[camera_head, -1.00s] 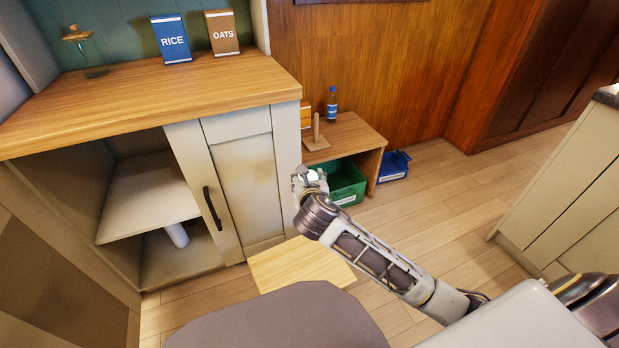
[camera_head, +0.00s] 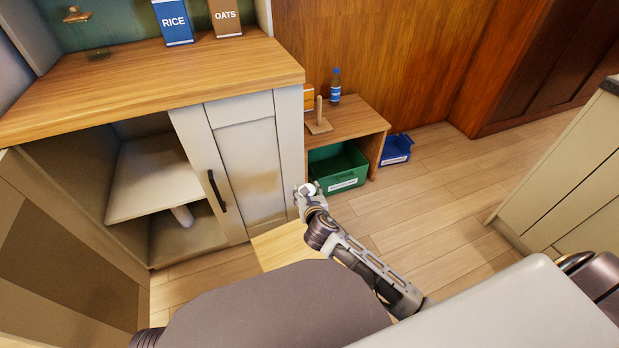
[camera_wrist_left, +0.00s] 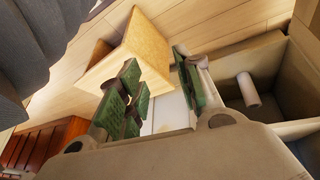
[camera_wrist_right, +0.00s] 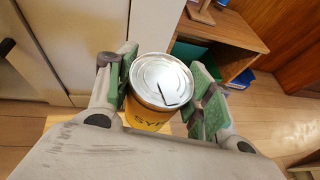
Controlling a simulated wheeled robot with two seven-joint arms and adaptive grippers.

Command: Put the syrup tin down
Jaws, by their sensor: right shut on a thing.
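The syrup tin (camera_wrist_right: 160,85) is upright in the right wrist view, with a silver lid and a yellow label partly reading "SYR". My right gripper (camera_wrist_right: 163,92) is shut on it, one green-padded finger on each side. In the head view my right gripper (camera_head: 308,192) is in front of the cabinet's right edge, with the tin's pale lid just showing. A low wooden-topped block (camera_head: 284,246) stands on the floor below it. It also shows in the left wrist view (camera_wrist_left: 140,45). My left gripper (camera_wrist_left: 160,90) is open and empty there, fingers apart.
The cabinet (camera_head: 245,150) has an open left compartment with a shelf (camera_head: 150,185). Rice (camera_head: 173,22) and oats (camera_head: 225,17) boxes stand on its top. A low bench (camera_head: 355,122) holds a bottle (camera_head: 335,86). Green (camera_head: 340,180) and blue (camera_head: 397,150) bins are near it.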

